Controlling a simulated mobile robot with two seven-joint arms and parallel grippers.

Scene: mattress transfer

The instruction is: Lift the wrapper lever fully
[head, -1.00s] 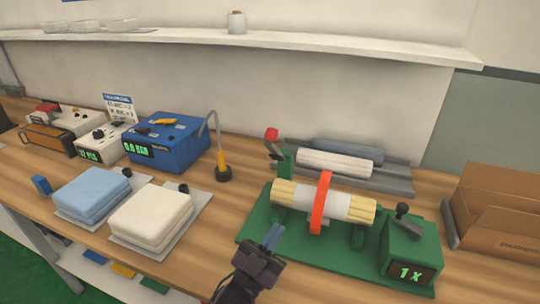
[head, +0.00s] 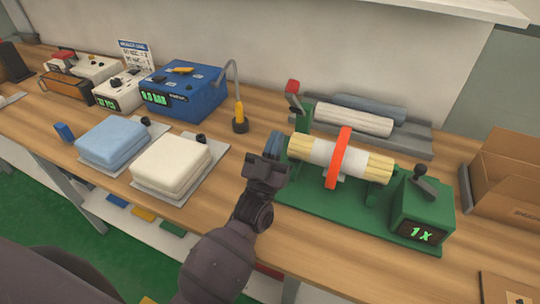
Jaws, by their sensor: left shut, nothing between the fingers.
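The green wrapper (head: 375,221) stands on the bench with a bundle of pale yellow rods (head: 378,166), a white sleeve and an upright orange ring (head: 338,158). A lever with a red knob (head: 292,87) rises from a green post at its left end, leaning slightly left. A short black lever (head: 425,170) sits on the green box with the "1X" display at the right end. My left gripper (head: 274,145) is shut and empty. It is beside the wrapper's left end, in front of and below the red knob; contact cannot be told. My right gripper is not in view.
White and blue rolls (head: 352,119) lie on a grey tray behind the wrapper. A cardboard box (head: 503,180) stands at the right. Blue (head: 112,142) and cream (head: 170,160) pads are left of my gripper. A blue device (head: 183,92) and a probe stand (head: 240,122) are farther back.

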